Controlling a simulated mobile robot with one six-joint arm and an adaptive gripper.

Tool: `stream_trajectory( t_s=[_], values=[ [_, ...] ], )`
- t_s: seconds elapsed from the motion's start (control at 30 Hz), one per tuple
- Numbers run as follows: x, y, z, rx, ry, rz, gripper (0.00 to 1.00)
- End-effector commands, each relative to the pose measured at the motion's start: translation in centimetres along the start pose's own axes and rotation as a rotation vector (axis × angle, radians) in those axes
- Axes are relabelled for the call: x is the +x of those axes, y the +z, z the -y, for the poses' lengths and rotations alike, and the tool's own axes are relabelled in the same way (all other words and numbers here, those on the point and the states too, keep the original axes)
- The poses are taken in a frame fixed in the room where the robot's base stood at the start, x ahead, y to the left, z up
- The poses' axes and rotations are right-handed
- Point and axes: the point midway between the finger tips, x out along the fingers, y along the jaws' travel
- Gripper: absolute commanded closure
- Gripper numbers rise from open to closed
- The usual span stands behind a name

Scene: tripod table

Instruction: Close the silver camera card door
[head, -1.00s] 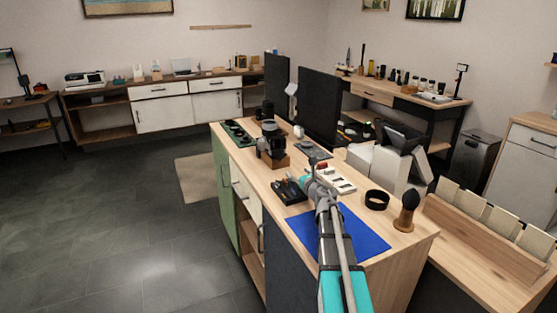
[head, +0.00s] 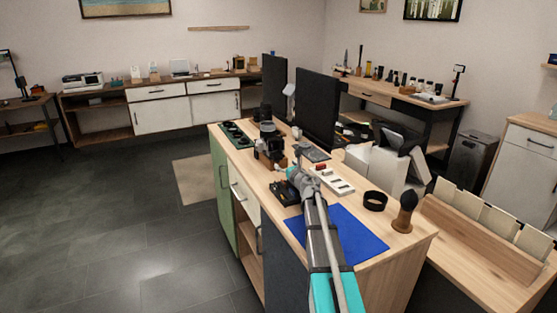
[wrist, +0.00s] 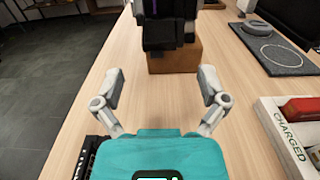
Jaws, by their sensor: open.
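The camera (head: 268,143) stands on a small wooden block (head: 279,161) on the wooden counter. It also shows in the wrist view (wrist: 168,28), dark and cut off by the top edge, on its brown block (wrist: 175,56). I cannot make out the silver card door in either view. My gripper (wrist: 160,85) is open and empty, its two fingers spread apart above the counter, short of the block. In the head view my gripper (head: 297,169) reaches toward the camera from the front, and its fingers are too small there to read.
A tray marked CHARGED (wrist: 292,140) with a red item lies to the right of my gripper. A grey pad (wrist: 278,50) lies beyond it. A black organiser (head: 284,192) is at the left. A blue mat (head: 350,238) and a black ring (head: 375,201) are nearer.

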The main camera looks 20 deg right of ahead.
Motion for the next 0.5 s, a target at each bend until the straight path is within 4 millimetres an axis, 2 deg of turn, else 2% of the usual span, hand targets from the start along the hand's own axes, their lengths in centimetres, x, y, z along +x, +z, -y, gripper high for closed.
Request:
stream_trajectory(
  t_s=[0.03,0.2,0.5],
  values=[
    [1.2,0.0,0.0,0.000,0.002,0.000,0.07],
    [3.6,0.0,0.0,0.000,0.002,0.001,0.07],
    [5.8,0.0,-0.1,0.000,0.001,0.001,0.07]
  ],
)
